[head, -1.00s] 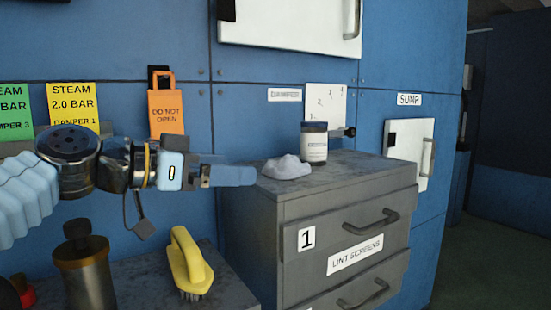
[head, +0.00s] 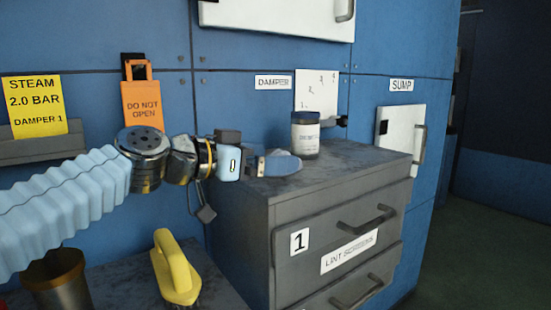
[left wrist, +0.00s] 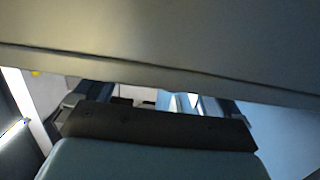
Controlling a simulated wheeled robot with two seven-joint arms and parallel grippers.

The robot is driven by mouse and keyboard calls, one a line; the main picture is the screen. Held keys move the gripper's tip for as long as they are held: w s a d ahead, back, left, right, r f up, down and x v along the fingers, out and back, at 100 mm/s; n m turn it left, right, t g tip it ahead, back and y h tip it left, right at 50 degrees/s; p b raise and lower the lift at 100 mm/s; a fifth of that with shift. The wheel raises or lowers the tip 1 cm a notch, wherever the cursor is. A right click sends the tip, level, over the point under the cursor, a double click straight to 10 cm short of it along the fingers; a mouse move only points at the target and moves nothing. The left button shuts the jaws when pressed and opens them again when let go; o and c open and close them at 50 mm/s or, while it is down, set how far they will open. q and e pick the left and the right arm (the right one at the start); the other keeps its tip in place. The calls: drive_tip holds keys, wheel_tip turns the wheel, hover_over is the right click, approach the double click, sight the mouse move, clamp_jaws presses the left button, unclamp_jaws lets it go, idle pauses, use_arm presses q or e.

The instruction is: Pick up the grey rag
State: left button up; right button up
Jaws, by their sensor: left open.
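The grey rag (head: 281,153) is a small crumpled heap on top of the grey drawer cabinet (head: 365,165), near its left side. In the head view only its upper edge shows; the blue fingers of my left gripper (head: 284,166) hide the rest. The gripper reaches in from the left at the rag's height, over the cabinet's left edge. It is open. I cannot tell whether the rag lies between the fingers. In the left wrist view a large grey surface covers the upper part, and the rag cannot be made out. My right gripper is not in view.
A dark-capped labelled jar (head: 305,135) stands just behind and right of the rag. A yellow-handled brush (head: 174,268) and a brass-coloured container (head: 57,280) stand on a lower surface at left. The cabinet top's right part is clear. A blue panel wall rises behind.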

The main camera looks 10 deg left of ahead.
use_arm(q)
drive_tip(key=shift+x, duration=1.1)
drive_tip(key=shift+c, duration=0.3)
drive_tip(key=shift+r, duration=0.1)
drive_tip(key=c, duration=1)
